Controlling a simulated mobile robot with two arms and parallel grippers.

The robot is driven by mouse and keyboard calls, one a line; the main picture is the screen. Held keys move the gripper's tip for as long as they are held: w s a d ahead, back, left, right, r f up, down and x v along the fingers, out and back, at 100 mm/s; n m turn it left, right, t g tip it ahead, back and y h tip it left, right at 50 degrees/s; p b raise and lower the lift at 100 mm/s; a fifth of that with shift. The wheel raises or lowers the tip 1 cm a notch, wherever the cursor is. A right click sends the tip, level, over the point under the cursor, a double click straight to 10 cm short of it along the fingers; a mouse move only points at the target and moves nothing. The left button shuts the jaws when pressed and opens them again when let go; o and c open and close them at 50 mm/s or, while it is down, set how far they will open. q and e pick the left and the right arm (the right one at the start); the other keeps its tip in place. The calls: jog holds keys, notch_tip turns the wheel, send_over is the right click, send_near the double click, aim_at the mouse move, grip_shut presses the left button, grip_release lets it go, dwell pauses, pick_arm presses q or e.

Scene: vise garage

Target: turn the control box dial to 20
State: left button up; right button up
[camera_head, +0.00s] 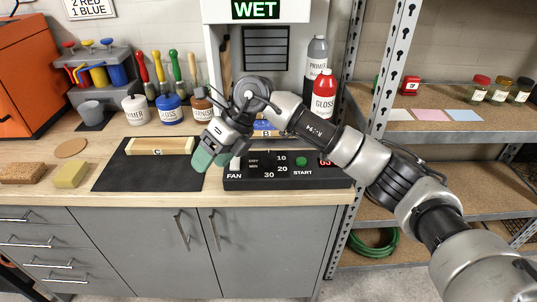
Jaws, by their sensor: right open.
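The black control box (330,178) sits at the right end of the wooden workbench, partly behind my right arm. Its front carries the labels FAN, DRY MIN, 10, 20, 30 and START, a green button (301,161) and a red-lit display (326,162) that is partly covered. The dial beside the numbers is dark on dark, and its setting cannot be read. My right gripper (212,157), with green fingertips, is open and empty. It points down in front of the box's left end, left of the dial numbers. My left gripper is not in view.
A black mat (120,175) with a wooden block (160,146) lies left of the gripper. Paint jars (170,108), brushes and an orange cabinet (25,75) stand farther left. A booth with a lit WET sign (256,10) stands behind the box. A metal shelf (400,60) is at the right.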

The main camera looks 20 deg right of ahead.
aim_at(269, 154)
jog(key=w+d+r+m+h, duration=0.1)
jog(key=w+d+r+h, duration=0.2)
jog(key=d, duration=0.4)
jog(key=d+r+m+h, duration=0.1)
jog(key=d+r+h, duration=0.1)
jog(key=d+h, duration=0.4)
jog(key=shift+t+y, duration=0.3)
jog(key=shift+y, duration=0.4)
jog(key=f, duration=1)
jog(key=shift+w+d+p, duration=0.15)
jog(key=shift+w+p, duration=0.05)
jog(key=shift+p, duration=0.2)
jog(key=c, duration=0.9)
